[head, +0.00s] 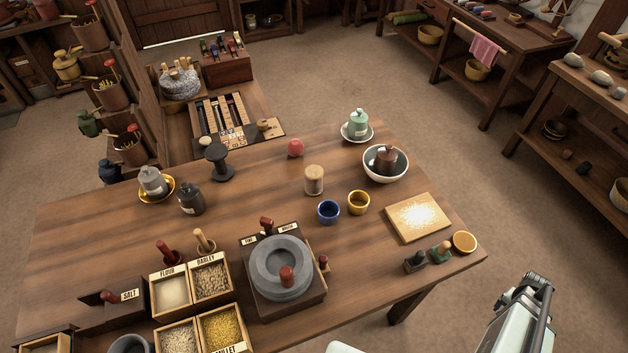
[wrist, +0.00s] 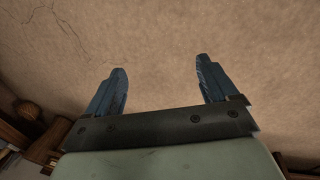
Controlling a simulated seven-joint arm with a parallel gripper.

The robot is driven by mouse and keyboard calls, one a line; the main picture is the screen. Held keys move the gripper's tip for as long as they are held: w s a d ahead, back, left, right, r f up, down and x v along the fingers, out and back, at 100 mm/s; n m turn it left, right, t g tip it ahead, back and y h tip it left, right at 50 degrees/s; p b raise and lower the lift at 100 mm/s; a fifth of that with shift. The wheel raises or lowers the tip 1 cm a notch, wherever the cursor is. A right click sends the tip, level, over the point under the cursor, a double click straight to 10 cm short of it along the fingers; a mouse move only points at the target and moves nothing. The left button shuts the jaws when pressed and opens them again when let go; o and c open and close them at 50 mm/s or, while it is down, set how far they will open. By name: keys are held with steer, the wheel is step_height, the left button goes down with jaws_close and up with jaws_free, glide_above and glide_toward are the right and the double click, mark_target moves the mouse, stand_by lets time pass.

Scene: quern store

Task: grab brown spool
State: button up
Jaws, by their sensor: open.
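A dark brown object (head: 386,159), which looks like the brown spool, sits inside a white bowl (head: 370,175) at the right rear of the table. Its lower part is hidden by the bowl's rim, and its exact shape is hard to tell. A dark grey spool-shaped piece (head: 220,164) stands upright at the left rear of the table. My gripper (wrist: 161,75) is open and empty in the wrist view, with only bare floor beyond its fingers. The fingers do not show in the head view, where part of my arm is off the table's right end.
Near the bowl are a green bottle on a saucer (head: 357,137), a tan-topped cylinder (head: 314,180), a blue cup (head: 328,211), a yellow cup (head: 358,202) and a flour-dusted board (head: 420,217). A stone quern (head: 280,268) stands mid-front. Small stamps line the right edge.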

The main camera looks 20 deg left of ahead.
steer(key=w+d+r+m+t, duration=0.2)
steer(key=w+d+r+m, duration=0.45)
steer(key=w+r, duration=0.35)
steer(key=w+a+r+m+y, duration=0.45)
steer(key=a+r, duration=0.55)
steer(key=a, duration=0.5)
steer(key=w+a+r+m+y, duration=0.3)
steer(key=w+a+r+m, duration=0.15)
steer(key=a+r, duration=0.75)
steer(key=s+a+r+g+y, duration=0.2)
steer(key=a+r, duration=0.2)
steer(key=a, duration=0.7)
steer(key=s+a+r+g+y, duration=0.2)
steer(key=a+r, duration=0.2)
steer(key=a, duration=0.8)
steer(key=n+g+y, duration=0.2)
steer(key=n+g, duration=0.2)
steer(key=n, duration=0.6)
glide_toward(316, 171)
step_height(316, 171, down, 2)
steer(key=s+a, duration=0.1)
steer(key=a, duration=0.1)
steer(key=shift+r+x, duration=0.2)
steer(key=shift+x, duration=1.7)
steer(key=shift+r+x, duration=0.25)
steer(key=shift+x, duration=1.7)
steer(key=shift+s+a, duration=0.1)
steer(key=shift+s, duration=0.05)
